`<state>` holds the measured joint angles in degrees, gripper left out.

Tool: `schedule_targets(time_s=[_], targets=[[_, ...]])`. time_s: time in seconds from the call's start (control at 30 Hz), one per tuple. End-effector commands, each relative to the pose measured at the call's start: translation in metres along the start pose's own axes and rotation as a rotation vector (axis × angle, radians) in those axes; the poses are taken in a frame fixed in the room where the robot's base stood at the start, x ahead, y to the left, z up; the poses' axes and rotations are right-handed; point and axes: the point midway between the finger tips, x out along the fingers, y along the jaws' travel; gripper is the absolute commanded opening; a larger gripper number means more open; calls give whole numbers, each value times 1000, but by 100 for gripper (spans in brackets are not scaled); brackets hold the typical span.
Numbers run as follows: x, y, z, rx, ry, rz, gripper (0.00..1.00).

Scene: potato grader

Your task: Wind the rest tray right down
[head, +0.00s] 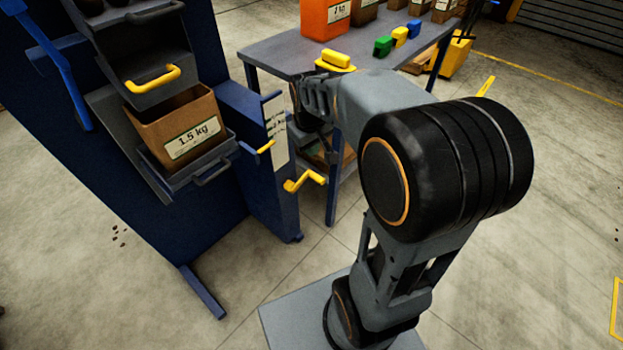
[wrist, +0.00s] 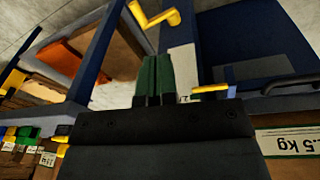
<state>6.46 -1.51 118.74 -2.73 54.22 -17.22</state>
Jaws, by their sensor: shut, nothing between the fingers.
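The rest tray (head: 200,168) is a grey tray on the blue grader, with a brown 1.5 kg box (head: 190,139) on it. A yellow crank (head: 305,182) sticks out low on the blue post to the tray's right; it shows at the top of the wrist view (wrist: 158,17). A yellow pointer (head: 265,147) sits beside a white scale strip (head: 277,132), and shows in the wrist view (wrist: 210,91). My gripper (wrist: 153,62) is shut and empty, its green fingers together, apart from the crank. In the head view my arm largely hides it.
A grey bin with a yellow handle (head: 153,79) is above the tray.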

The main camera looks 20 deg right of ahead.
Motion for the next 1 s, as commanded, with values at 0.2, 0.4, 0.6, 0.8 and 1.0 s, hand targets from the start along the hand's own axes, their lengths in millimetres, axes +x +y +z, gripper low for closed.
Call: schedule_targets(time_s=[0.2, 0.4, 0.6, 0.8, 1.0], targets=[[74, 42, -47, -131, -71, -2, 0], [111, 63, -65, -202, -103, -7, 0], [137, 68, -68, -222, -112, -9, 0], [174, 68, -63, -222, -113, -10, 0], [211, 69, -59, -221, -113, -10, 0]])
